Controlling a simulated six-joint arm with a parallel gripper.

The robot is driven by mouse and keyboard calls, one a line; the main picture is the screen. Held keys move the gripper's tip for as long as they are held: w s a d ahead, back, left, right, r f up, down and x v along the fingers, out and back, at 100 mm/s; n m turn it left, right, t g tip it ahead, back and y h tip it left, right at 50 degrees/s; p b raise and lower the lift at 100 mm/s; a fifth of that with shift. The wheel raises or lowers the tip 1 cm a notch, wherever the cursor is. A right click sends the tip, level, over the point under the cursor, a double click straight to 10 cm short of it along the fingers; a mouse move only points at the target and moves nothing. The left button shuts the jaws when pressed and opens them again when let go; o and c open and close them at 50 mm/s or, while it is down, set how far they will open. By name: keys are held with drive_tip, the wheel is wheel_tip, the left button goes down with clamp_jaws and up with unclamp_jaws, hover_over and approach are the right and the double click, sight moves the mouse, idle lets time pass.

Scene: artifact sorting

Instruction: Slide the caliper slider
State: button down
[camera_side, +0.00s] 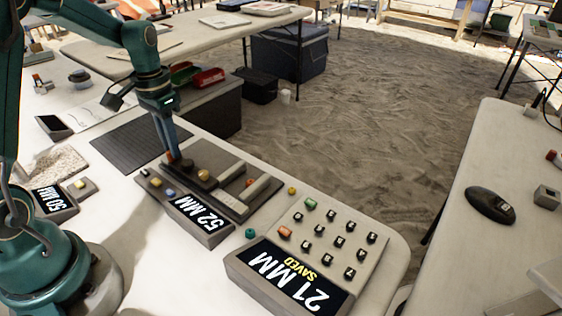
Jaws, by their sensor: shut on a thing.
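The caliper station is a dark base (215,157) with pale jaw blocks and a tilted display (200,217) reading "52 MM". A reddish bead (249,183) lies by the pale jaw blocks (258,187). My gripper (176,158) reaches down at the left end of the base. It is shut on a small dark part there, apparently the caliper slider (186,165); the fingers hide much of the hold. A yellow-orange bead (203,174) sits just right of the fingertips.
A keypad (335,240) and a "21 MM SAVED" display (290,278) stand to the right. A teal bead (250,233) and a yellow bead (292,190) lie near the base. A "50 MM" display (50,200) is at left. A black ribbed mat (125,140) lies behind.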

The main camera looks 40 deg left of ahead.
drive_tip(key=c, duration=0.8)
unclamp_jaws()
drive_tip(key=shift+d, duration=0.1)
drive_tip(key=shift+c, duration=0.2)
drive_tip(key=shift+r, duration=2.65)
drive_tip(key=shift+d, duration=0.1)
drive_tip(key=s+d+r+m+t, duration=0.2)
drive_tip(key=s+d+r+t, duration=0.2)
drive_tip(key=d+r, duration=0.45)
drive_tip(key=s+d+f+n+t, duration=0.1)
drive_tip(key=s+d+f+n, duration=0.1)
drive_tip(key=s+d, duration=0.3)
drive_tip(key=shift+s+d+f+t, duration=0.25)
drive_tip(key=shift+s+f, duration=0.45)
drive_tip(key=shift+s, duration=0.9)
